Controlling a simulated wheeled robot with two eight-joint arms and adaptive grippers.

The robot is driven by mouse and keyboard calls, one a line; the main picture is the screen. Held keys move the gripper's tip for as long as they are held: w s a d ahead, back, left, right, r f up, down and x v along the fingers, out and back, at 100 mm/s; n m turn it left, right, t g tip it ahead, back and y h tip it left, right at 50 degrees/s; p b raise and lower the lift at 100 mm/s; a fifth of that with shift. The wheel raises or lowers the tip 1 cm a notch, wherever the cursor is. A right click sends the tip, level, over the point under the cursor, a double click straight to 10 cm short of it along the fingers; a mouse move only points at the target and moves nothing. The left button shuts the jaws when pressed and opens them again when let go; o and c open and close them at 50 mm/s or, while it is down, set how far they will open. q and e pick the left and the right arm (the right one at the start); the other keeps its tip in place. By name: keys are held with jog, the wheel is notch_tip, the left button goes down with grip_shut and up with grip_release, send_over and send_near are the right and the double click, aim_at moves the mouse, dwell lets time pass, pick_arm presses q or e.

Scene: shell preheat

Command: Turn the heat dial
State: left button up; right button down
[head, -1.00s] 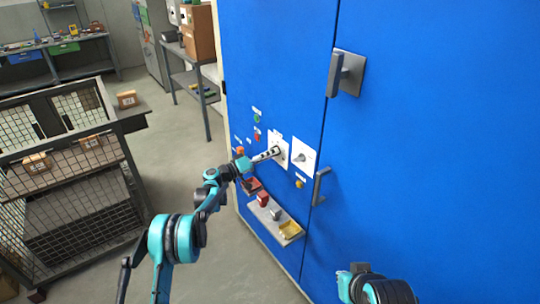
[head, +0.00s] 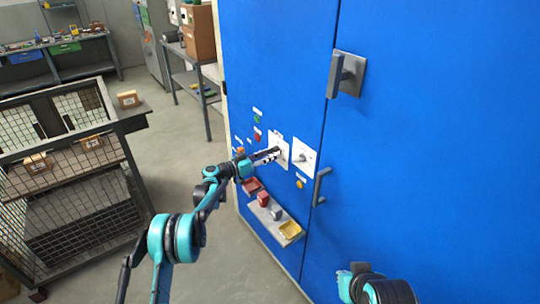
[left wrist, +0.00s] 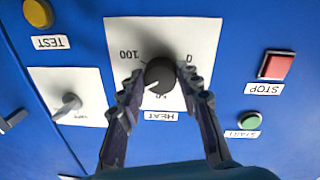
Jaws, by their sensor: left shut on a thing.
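The heat dial (left wrist: 160,76) is a round black knob on a white plate (left wrist: 197,38) marked HEAT, 0, 50 and 100. The labels are upside down in the left wrist view. My left gripper (left wrist: 161,92) is shut on the dial, with one finger on each side of it. In the head view my left gripper (head: 277,152) reaches the white plate (head: 284,162) on the blue cabinet from the left, and it hides most of the dial. My right arm shows at the bottom right of the head view, but its gripper does not.
A second plate with a grey knob (left wrist: 70,103) is beside the heat plate. A red STOP button (left wrist: 276,65), green START button (left wrist: 249,121) and yellow TEST button (left wrist: 38,12) are nearby. A door handle (head: 321,186) stands out to the right.

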pick_arm(q)
jog(key=shift+f, duration=0.1)
dwell(0.4)
jog(key=o, duration=1.2)
jog(key=shift+c, duration=0.2)
jog(key=v, duration=1.2)
